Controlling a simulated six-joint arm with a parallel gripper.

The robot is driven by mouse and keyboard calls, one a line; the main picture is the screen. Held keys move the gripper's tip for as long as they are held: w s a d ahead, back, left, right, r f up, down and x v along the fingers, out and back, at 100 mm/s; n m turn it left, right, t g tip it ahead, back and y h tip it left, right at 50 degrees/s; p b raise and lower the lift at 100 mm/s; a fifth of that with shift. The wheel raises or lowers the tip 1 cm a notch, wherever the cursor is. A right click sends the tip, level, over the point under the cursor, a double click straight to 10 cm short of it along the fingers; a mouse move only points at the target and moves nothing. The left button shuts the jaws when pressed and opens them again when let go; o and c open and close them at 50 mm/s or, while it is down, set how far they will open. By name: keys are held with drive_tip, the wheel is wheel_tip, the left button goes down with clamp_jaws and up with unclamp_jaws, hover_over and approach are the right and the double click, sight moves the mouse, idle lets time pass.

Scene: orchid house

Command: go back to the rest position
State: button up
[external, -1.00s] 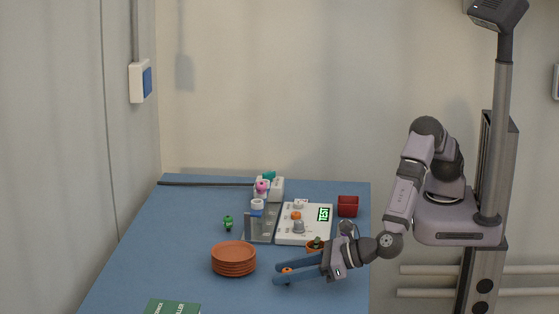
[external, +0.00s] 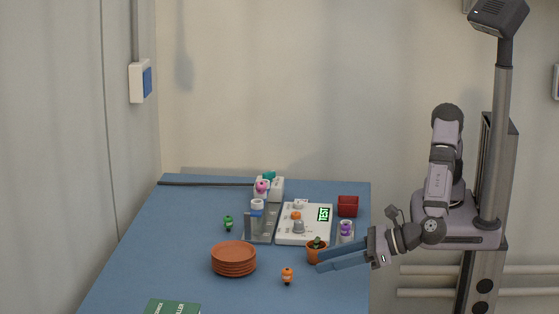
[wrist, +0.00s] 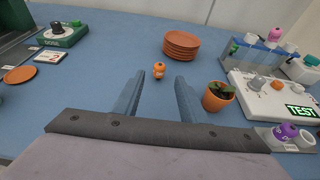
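My gripper (external: 340,260) is at the right edge of the blue table, just in front of a small potted plant (external: 316,250). Its two blue fingers are apart with nothing between them; the wrist view also shows the open fingers (wrist: 158,98). A small orange figure (external: 287,275) stands on the table beyond the fingertips, apart from them; it also shows in the wrist view (wrist: 159,70). The potted plant (wrist: 218,97) is to the right of the fingers in the wrist view.
A stack of terracotta saucers (external: 233,258) stands left of the figure. A white panel with a TEST display (external: 304,224), a red box (external: 348,206) and a purple-topped item (external: 346,231) are behind. The table's front middle is clear.

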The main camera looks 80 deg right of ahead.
drive_tip(key=shift+s+r, duration=0.2)
drive_tip(key=shift+s, duration=0.4)
drive_tip(key=w+d+r+m+g+h+p, duration=0.1)
drive_tip(key=w+d+m+p, duration=0.1)
drive_tip(key=d, duration=0.2)
drive_tip(key=w+d+r+m+g+h+p, duration=0.1)
drive_tip(key=d+m+p, duration=0.1)
drive_tip(key=d, duration=0.3)
drive_tip(key=w+d+r+m+g+h+p, duration=0.1)
drive_tip(key=w+d+r+m+h+p, duration=0.1)
drive_tip(key=d, duration=0.3)
drive_tip(key=shift+w+p, duration=0.35)
drive_tip(key=shift+p, duration=0.05)
drive_tip(key=d+r+m+g+h+p, duration=0.1)
drive_tip(key=d+r+m+g+p, duration=0.2)
drive_tip(key=d, duration=0.5)
drive_tip(key=d+r+m+g+h+p, duration=0.1)
drive_tip(key=d+m+g+p, duration=0.2)
drive_tip(key=d+m+p, duration=0.4)
drive_tip(key=s+d+r+m+g+y+p, duration=0.5)
drive_tip(key=s+d+r+m+p, duration=0.7)
drive_tip(key=m, duration=0.8)
drive_tip(key=s+d+y+p, duration=0.1)
drive_tip(key=s+d, duration=0.1)
drive_tip(key=d, duration=0.1)
drive_tip(key=shift+s, duration=0.25)
